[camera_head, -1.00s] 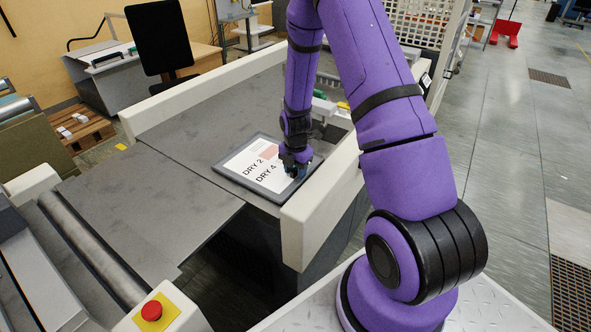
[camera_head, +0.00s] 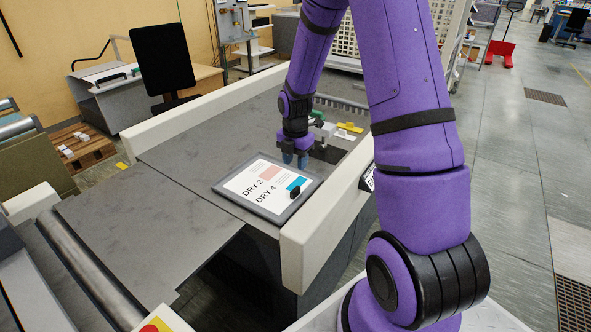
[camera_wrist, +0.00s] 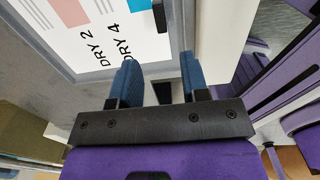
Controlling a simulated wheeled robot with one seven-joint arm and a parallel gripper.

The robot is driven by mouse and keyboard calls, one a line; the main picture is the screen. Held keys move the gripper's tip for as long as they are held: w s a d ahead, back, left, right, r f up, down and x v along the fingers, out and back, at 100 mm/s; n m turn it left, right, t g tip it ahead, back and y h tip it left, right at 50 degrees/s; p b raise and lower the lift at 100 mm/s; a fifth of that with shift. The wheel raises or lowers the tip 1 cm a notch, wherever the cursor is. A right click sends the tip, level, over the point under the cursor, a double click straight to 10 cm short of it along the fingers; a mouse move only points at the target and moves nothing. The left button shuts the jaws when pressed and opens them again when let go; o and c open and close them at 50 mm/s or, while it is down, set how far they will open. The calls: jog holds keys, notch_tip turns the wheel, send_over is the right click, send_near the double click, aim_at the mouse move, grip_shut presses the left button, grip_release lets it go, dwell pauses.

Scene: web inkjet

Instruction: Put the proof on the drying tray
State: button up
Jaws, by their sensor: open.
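The drying tray (camera_head: 222,190) is a flat dark-framed board on the grey machine bed. Its white face (camera_head: 243,183) reads DRY 2 and DRY 4, with a pink and a blue patch. A small black piece (camera_head: 295,192) sits on the tray by the blue patch; I cannot tell for sure that it is the proof. It also shows in the wrist view (camera_wrist: 160,15), just ahead of the fingers. My gripper (camera_head: 295,162) is open and empty, at the tray's far edge, apart from the black piece. Its blue fingers (camera_wrist: 158,66) have a gap between them.
A cream side rail (camera_head: 325,215) runs along the bed's right edge, close to the tray. Small green (camera_head: 317,115) and yellow (camera_head: 350,127) items lie beyond my gripper. The bed left of the tray (camera_head: 150,215) is clear.

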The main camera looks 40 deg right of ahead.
jog(key=s+a+r+m+t, duration=0.1)
jog(key=s+a+r+m, duration=0.15)
jog(key=r, duration=0.45)
jog(key=s+a+r+m, duration=0.2)
jog(key=s+r+m, duration=0.15)
jog(key=r, duration=0.35)
jog(key=s+a+r+m+t, duration=0.1)
jog(key=s+a+r+m, duration=0.1)
jog(key=a+r+m, duration=0.3)
jog(key=s+a+r+m+t, duration=0.1)
jog(key=s+r+m, duration=0.4)
jog(key=s, duration=0.4)
jog(key=s+a+r+m+t, duration=0.2)
jog(key=s+r+m, duration=0.4)
jog(key=s, duration=0.3)
jog(key=shift+s+a+r, duration=0.25)
jog(key=shift+a, duration=0.05)
